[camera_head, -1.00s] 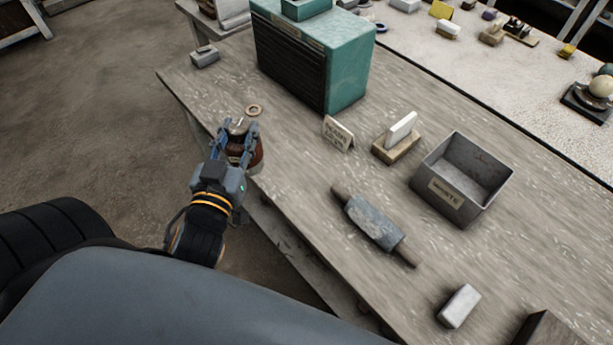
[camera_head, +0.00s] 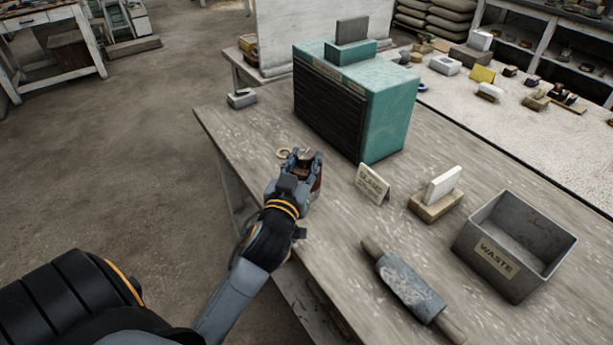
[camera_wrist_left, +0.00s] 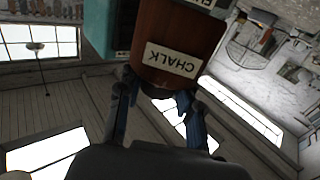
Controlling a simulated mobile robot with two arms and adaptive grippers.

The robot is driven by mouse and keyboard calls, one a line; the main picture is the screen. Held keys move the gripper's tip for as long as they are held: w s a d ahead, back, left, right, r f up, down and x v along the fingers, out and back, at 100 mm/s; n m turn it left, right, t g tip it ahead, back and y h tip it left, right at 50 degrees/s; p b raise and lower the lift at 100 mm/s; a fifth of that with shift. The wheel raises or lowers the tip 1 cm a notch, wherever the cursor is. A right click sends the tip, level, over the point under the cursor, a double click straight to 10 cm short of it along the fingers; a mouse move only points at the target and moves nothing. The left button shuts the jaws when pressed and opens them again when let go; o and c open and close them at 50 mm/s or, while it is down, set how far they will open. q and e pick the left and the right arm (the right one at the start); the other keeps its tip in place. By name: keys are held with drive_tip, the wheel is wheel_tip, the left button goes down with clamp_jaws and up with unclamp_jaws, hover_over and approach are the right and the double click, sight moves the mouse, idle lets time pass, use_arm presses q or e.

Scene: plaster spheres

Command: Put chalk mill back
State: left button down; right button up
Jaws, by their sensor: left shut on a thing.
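The chalk mill (camera_wrist_left: 205,33) is a reddish-brown body with a white CHALK label, close up at the top of the left wrist view. In the head view a brown part of the mill (camera_head: 317,181) shows beside the fingers, mostly covered by the hand. My left gripper (camera_head: 303,160) is shut on the mill near the table's left edge. Its fingers (camera_wrist_left: 158,105) reach up to the mill in the wrist view. A small pale ring (camera_head: 283,154) lies on the table just left of the gripper. Whether the mill touches the table is hidden. My right gripper is not in view.
A teal cabinet (camera_head: 388,115) stands behind the gripper. To the right are a small sign (camera_head: 372,184), a white block on a wooden base (camera_head: 437,200), a grey WASTE bin (camera_head: 490,258) and a roller (camera_head: 405,283).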

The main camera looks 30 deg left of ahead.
use_arm(q)
drive_tip(key=f, duration=0.2)
drive_tip(key=w+f, duration=0.1)
drive_tip(key=shift+f, duration=0.35)
drive_tip(key=shift+s+f, duration=0.1)
drive_tip(key=shift+f, duration=0.05)
drive_tip(key=shift+f+b, duration=0.2)
drive_tip(key=shift+b, duration=0.15)
drive_tip(key=c, duration=0.9)
unclamp_jaws()
